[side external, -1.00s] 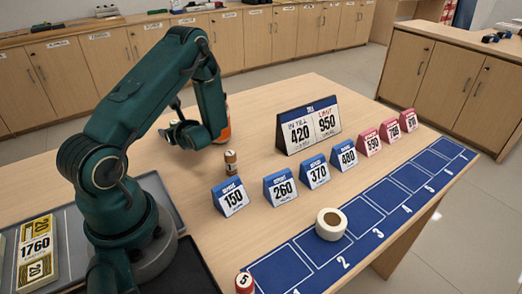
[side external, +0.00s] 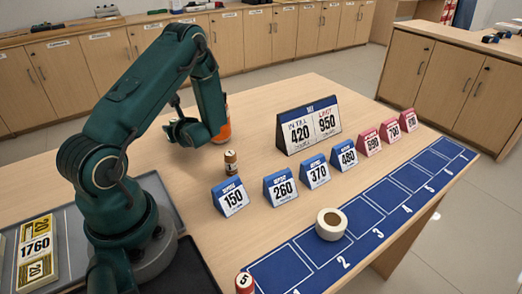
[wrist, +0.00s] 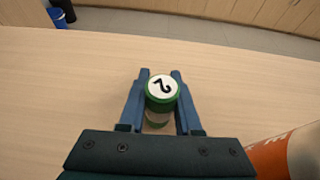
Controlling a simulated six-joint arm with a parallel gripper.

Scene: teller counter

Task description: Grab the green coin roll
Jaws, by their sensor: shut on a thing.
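The green coin roll (wrist: 160,93) shows in the wrist view with a white end marked 2 and a green rim. It stands between the two fingers of my gripper (wrist: 161,88), which are shut on it. In the side external view my gripper (side external: 186,138) is low over the far left part of the counter. The green roll cannot be made out there.
An orange bottle (side external: 222,125) stands close beside my gripper; its orange and white side shows in the wrist view (wrist: 270,160). A brown roll (side external: 231,162) stands nearer the camera. Several price-like cards (side external: 283,188), a tape roll (side external: 331,224) and a red roll (side external: 244,283) lie to the right.

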